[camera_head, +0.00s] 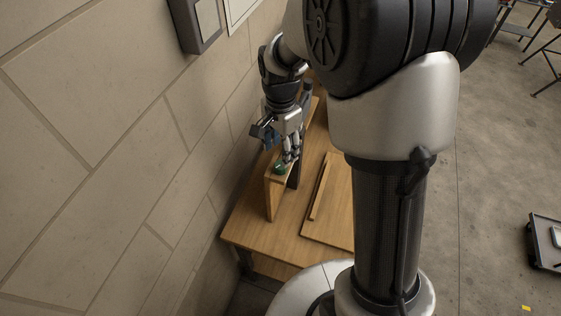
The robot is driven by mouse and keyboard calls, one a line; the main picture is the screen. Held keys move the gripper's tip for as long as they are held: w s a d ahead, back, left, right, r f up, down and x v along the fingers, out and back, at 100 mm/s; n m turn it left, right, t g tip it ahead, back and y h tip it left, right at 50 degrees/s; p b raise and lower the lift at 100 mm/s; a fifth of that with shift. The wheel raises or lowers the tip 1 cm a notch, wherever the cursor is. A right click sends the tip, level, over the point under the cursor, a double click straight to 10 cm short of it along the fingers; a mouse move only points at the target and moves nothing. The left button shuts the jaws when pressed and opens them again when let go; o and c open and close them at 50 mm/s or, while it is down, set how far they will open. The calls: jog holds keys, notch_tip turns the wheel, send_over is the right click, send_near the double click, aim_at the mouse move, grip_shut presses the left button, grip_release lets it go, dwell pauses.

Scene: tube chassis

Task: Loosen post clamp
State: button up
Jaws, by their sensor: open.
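A small green part (279,169), perhaps the clamp's knob, sits near the top of an upright wooden board (270,197) on the wooden table (262,235). My gripper (289,158) points down right at the green part, with its fingertips beside or over it. The fingers are open; I cannot tell whether they touch the green part. A dark blue part (272,138) shows just left of the gripper, and what it belongs to is unclear. The rest of the clamp and any post are hidden behind my gripper and arm or too small to make out.
A block wall (150,150) runs close along the left of the table. A flat wooden panel with a raised strip (335,205) lies on the table to the right. A dark box (547,240) stands on the floor at far right.

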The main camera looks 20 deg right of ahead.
aim_at(281, 167)
notch_tip(281, 167, down, 7)
jog(key=shift+r, duration=0.1)
jog(key=shift+c, duration=0.6)
jog(key=c, duration=0.9)
